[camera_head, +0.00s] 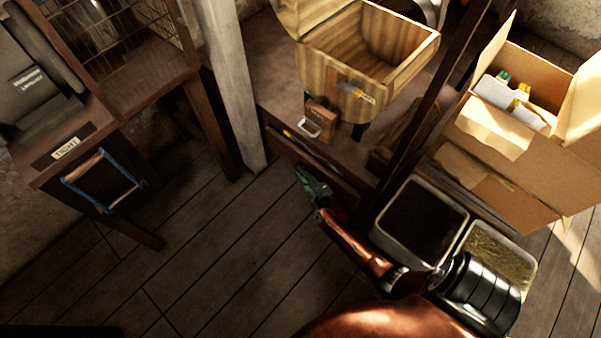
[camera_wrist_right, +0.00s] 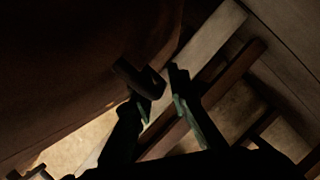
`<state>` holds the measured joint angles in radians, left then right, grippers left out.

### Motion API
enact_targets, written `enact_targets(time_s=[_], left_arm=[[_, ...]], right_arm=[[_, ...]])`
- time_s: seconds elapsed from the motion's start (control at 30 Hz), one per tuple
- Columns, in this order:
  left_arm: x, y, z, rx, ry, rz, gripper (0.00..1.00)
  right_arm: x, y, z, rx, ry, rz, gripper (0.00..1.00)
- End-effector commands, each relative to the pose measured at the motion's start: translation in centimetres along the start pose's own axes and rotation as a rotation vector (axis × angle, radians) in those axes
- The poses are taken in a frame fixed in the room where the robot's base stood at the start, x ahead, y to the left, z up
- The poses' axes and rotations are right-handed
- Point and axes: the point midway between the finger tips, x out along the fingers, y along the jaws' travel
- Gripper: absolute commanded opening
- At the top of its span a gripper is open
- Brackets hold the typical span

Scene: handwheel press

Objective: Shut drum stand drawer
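The drum stand (camera_head: 268,88) is a dark wooden table bearing an open striped wooden drum (camera_head: 345,45). Its drawer (camera_head: 343,187) is under the front edge. A narrow dark gap with thin items along it shows behind the drawer front, so the drawer seems a little way out. My right gripper (camera_head: 305,178) is just in front of the drawer front and hides part of it. In the right wrist view the gripper's fingers (camera_wrist_right: 162,80) are apart, close to a dark knob-like block (camera_wrist_right: 136,76) on a dark brown surface. Contact cannot be told. My left gripper is out of view.
A small wooden box with a metal handle (camera_head: 318,121) sits on the stand's front. Two bins (camera_head: 425,190) and a cardboard box (camera_head: 535,165) stand at right. Plank floor (camera_head: 220,250) is clear between.

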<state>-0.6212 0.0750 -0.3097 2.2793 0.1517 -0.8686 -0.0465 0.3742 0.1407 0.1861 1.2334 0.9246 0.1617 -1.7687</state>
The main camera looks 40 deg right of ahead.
Motion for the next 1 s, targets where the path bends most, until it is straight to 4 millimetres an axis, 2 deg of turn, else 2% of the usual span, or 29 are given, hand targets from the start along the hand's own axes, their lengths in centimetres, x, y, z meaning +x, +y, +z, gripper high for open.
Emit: enact_targets(time_s=[0.07, 0.3, 0.87, 1.0], left_arm=[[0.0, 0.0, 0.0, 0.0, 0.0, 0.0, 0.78], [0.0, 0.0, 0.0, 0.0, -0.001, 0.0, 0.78], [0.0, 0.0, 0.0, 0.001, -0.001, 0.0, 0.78], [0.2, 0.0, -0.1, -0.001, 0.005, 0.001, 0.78]], right_arm=[[0.0, 0.0, 0.0, 0.0, 0.0, 0.0, 0.16], [0.0, 0.0, 0.0, 0.0, 0.0, 0.0, 0.0], [0.0, 0.0, 0.1, -0.001, 0.0, -0.001, 0.0], [0.5, 0.9, 1.3, -0.006, 0.0, 0.0, 0.0]])
